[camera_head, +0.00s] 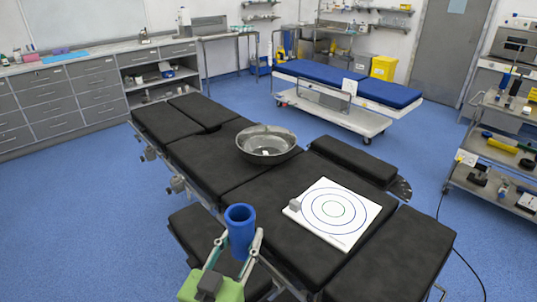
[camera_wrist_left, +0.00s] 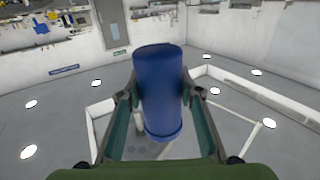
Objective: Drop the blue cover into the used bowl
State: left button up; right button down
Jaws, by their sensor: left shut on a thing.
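The blue cover (camera_head: 240,236) is a blue cylinder with a hollow upper end. My left gripper (camera_head: 238,243) is shut on it, one finger on each side, and holds it nearly upright at the near side of the operating table. The left wrist view shows the cover (camera_wrist_left: 160,90) between the two fingers. The bowl (camera_head: 268,155) is a round, shiny metal bowl standing on the black operating table (camera_head: 222,160). It is farther back and a little right of the cover, clearly apart from it. My right gripper is not in view.
A white board (camera_head: 362,214) with printed rings lies on the table right of the bowl, with a small grey block (camera_head: 295,205) at its left edge. A blue-topped trolley (camera_head: 325,78) stands behind. A shelf cart (camera_head: 492,150) stands at the right.

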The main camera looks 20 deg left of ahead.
aim_at(266, 151)
jog(key=j+z, duration=0.2)
jog(key=j, duration=0.25)
jog(key=k+j+z, duration=0.15)
jog(key=j, duration=0.3)
jog(key=k+j+z, duration=0.2)
jog(key=j, duration=0.2)
jog(key=j+z, duration=0.15)
jog(key=j, duration=0.3)
jog(key=i+j+z, duration=0.2)
jog(key=j, duration=0.2)
jog(key=i+j+z, duration=0.2)
jog(key=j, duration=0.2)
jog(key=j+z, duration=0.2)
jog(key=j, duration=0.25)
jog(key=i+j+z, duration=0.3)
jog(key=i+j, duration=0.1)
jog(key=i, duration=0.05)
